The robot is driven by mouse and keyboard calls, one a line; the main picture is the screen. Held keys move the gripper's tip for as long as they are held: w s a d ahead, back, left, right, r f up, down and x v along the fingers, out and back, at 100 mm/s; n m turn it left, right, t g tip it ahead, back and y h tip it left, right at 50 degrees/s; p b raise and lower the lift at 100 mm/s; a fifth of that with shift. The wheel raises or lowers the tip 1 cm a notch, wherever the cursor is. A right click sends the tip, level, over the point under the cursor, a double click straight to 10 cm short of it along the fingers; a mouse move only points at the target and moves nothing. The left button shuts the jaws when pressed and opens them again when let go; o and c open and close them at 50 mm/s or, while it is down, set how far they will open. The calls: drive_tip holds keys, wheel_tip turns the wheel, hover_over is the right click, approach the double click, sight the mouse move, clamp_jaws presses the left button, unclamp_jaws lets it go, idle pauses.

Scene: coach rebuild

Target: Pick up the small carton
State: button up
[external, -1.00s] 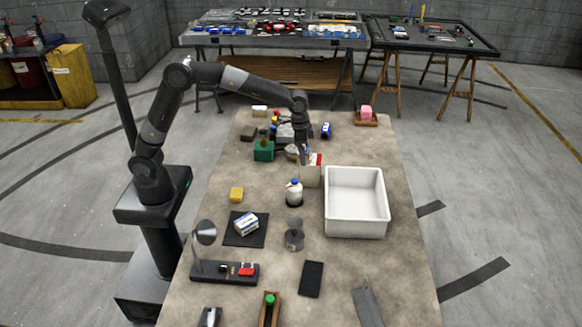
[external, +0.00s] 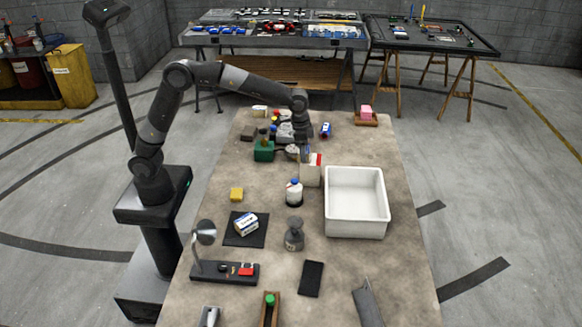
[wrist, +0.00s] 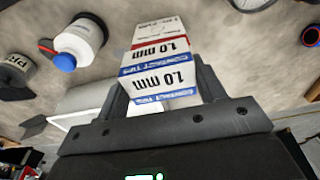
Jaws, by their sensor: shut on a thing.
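The small carton (external: 311,172) is white with a red patch on top. It stands upright just left of the white bin in the external view. In the wrist view the carton (wrist: 160,75) shows red and blue bands and the words "1.0 mm contact tips". My gripper (wrist: 163,88) has one finger on each side of it and is shut on it. In the external view my gripper (external: 305,150) is at the carton's upper end, partly hidden by my wrist. I cannot tell whether the carton's base touches the table.
The empty white bin (external: 357,229) is close on the right. A white bottle with a blue cap (external: 294,192) stands in front of the carton. A green box (external: 264,150) and other clutter lie to the left and behind. A yellow block (external: 237,194) lies nearer the arm's base.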

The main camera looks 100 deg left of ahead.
wheel_tip(320, 180, up, 4)
drive_tip(key=shift+f, duration=0.15)
drive_tip(key=s+d+r, duration=0.5)
drive_tip(key=d+r, duration=0.2)
drive_tip(key=d, duration=0.3)
hover_over(311, 159)
wheel_tip(311, 159, down, 7)
drive_tip(key=shift+r, duration=0.1)
drive_tip(key=shift+f, duration=2)
drive_tip(key=shift+f, duration=0.1)
drive_tip(key=o, duration=1.1)
